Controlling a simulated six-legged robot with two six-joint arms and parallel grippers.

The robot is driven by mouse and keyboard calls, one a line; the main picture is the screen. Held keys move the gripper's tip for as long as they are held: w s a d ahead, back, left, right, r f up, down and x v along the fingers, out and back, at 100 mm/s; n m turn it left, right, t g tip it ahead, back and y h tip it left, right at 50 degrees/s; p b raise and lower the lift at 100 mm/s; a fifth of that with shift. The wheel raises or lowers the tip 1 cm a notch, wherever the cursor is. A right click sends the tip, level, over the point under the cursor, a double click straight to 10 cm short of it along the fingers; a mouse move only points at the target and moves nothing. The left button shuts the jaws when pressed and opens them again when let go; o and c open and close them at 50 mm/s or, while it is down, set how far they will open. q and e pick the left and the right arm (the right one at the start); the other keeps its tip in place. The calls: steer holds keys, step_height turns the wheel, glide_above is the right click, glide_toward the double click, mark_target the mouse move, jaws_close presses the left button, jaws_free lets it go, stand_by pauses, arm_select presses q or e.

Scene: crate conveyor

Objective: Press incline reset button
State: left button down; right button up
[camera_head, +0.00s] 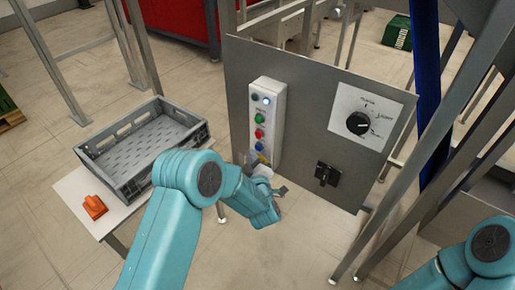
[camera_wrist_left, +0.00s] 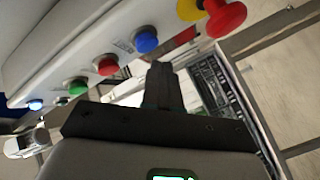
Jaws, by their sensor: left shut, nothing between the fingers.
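A white button box (camera_head: 267,135) is mounted on a grey upright panel. It carries a lit button (camera_head: 266,101), a green button (camera_head: 258,119), a red button (camera_head: 259,133) and a blue button (camera_head: 259,146). Labels are too small to read, so I cannot tell which is incline reset. My left gripper (camera_head: 263,164) is at the lower end of the box, shut and empty. In the left wrist view its fingertips (camera_wrist_left: 159,68) are close to the blue button (camera_wrist_left: 146,40); contact cannot be told. The red button (camera_wrist_left: 107,64) is farther left. My right gripper is out of view.
A red mushroom knob on a yellow base (camera_wrist_left: 225,17) sits beyond the blue button. The panel also has a rotary dial (camera_head: 358,124) and a black switch (camera_head: 327,174). A grey crate (camera_head: 107,182) stands on a table with an orange object (camera_head: 94,207). Metal posts stand right.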

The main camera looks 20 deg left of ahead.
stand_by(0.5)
arm_select(q)
steer(key=shift+w+d+b, duration=0.15)
steer(key=shift+w+b, duration=0.25)
steer(key=shift+b, duration=0.1)
steer(key=shift+w+d+b, duration=0.15)
steer(key=shift+w+b, duration=0.25)
steer(key=shift+w, duration=0.05)
stand_by(0.5)
steer(key=shift+s, duration=0.1)
steer(key=shift+s+a, duration=0.3)
steer(key=shift+s, duration=0.45)
steer(key=s, duration=0.1)
steer(key=s+a, duration=0.1)
steer(key=s, duration=0.1)
steer(key=s+b, duration=0.1)
steer(key=shift+s+a, duration=0.35)
